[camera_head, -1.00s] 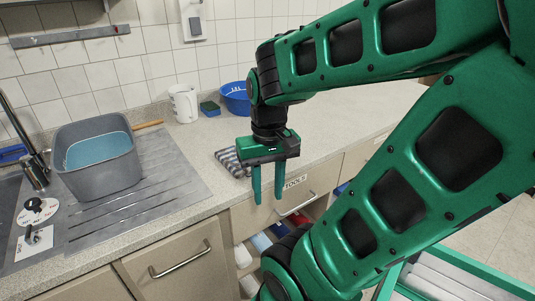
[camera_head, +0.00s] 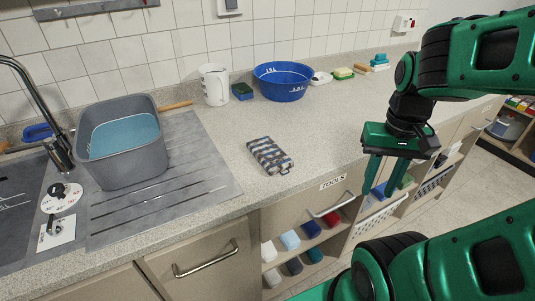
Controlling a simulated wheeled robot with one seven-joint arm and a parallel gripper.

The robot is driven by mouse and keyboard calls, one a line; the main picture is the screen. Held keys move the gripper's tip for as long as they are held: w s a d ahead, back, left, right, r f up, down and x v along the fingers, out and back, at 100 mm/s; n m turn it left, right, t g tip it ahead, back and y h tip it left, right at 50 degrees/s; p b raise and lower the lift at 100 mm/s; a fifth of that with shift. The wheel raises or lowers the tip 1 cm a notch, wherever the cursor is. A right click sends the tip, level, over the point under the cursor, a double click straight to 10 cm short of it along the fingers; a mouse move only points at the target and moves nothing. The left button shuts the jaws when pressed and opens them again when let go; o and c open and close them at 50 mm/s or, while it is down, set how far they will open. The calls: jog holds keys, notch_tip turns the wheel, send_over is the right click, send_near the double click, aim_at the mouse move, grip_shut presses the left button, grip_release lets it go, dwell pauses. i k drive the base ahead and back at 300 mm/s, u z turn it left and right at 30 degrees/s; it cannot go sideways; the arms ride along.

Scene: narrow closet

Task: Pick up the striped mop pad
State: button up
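The striped mop pad (camera_head: 270,155) lies flat on the countertop, between the draining board and the blue bowl, near the front edge. It is dark and white striped and fully in view. My gripper (camera_head: 380,192) hangs to the right of the pad, in front of the counter's front edge, with its fingers pointing down. The two green fingers are apart with nothing between them. The gripper is clear of the pad.
A grey basin (camera_head: 122,160) with blue inside stands on the draining board (camera_head: 180,180). A white jug (camera_head: 214,85), a sponge (camera_head: 242,91) and a blue bowl (camera_head: 284,88) stand behind the pad. Open shelves (camera_head: 290,275) hold folded cloths below. The counter (camera_head: 335,130) right of the pad is clear.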

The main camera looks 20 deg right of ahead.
aim_at(273, 159)
jog(key=z, duration=1.7)
jog(key=k, duration=0.65)
jog(key=u, duration=0.25)
